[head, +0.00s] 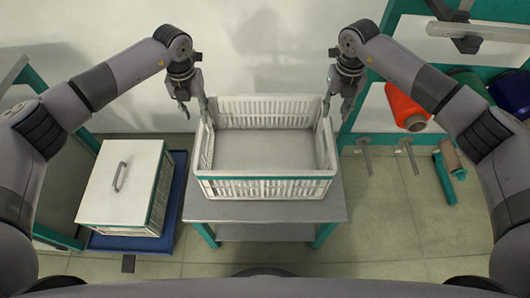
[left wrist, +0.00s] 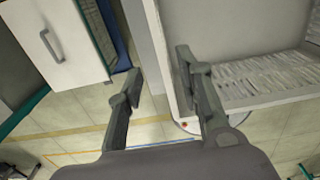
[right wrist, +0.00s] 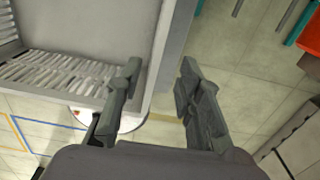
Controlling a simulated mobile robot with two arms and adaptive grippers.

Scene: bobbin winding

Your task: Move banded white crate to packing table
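The white crate (head: 265,188) with a teal band along its front rim stands upright on a grey table (head: 265,211) with teal legs. It looks empty. My left gripper (head: 195,108) is open at the crate's left wall; in the left wrist view its fingers (left wrist: 157,75) lie on either side of the wall, apart from each other. My right gripper (head: 336,105) is open at the right wall; in the right wrist view its fingers (right wrist: 158,75) likewise lie either side of that wall. I cannot tell whether any finger touches the crate. No table is recognisable as the packing table.
A closed white box (head: 120,185) with a handle stands on a blue base (head: 172,215) at left. A teal rack with an orange spool (head: 405,108) and other spools is at right, with pegs below. The floor (head: 400,225) right of the table is mostly clear.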

